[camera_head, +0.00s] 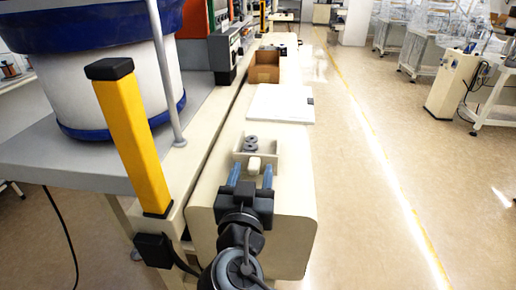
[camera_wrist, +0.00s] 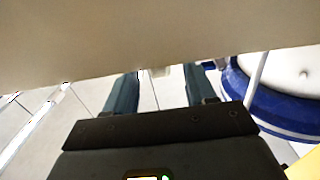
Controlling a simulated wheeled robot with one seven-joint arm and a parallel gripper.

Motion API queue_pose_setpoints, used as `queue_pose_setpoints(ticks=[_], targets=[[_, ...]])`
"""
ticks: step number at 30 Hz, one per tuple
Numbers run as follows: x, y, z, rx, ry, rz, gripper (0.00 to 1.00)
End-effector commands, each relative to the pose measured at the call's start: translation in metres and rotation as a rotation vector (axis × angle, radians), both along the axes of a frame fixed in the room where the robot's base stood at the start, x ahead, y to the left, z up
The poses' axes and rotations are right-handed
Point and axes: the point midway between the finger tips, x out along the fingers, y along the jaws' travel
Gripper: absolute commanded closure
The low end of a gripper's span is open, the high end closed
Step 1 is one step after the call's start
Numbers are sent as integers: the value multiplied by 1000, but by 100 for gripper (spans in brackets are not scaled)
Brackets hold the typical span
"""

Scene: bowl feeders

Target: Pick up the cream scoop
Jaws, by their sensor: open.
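The cream scoop (camera_head: 274,160) rests near the front end of the cream bench as a shallow open box with grey ring-like parts (camera_head: 251,144) inside. Its short cream handle (camera_head: 254,163) points toward me. My gripper (camera_head: 251,172) is open, with one blue finger on each side of the handle and gaps showing on both sides. In the wrist view the two fingers (camera_wrist: 162,82) stand apart, and a small pale end of the handle (camera_wrist: 161,71) shows between them. The rest of the scoop is hidden in that view.
A white board (camera_head: 281,103) and a brown open box (camera_head: 265,68) lie farther along the bench (camera_head: 290,225). A yellow post (camera_head: 133,140) and a blue-and-white bowl feeder (camera_head: 105,85) stand at left.

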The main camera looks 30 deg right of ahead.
Motion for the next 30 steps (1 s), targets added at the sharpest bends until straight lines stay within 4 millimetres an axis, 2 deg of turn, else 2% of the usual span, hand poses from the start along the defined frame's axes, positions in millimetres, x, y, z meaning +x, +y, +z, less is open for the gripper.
queue_pose_setpoints(ticks=[4,12,27,30], targets=[[11,-8,1,-1,1,1,45],[13,-9,-1,0,0,2,46],[13,-9,0,0,0,2,94],[13,-9,0,0,0,2,100]])
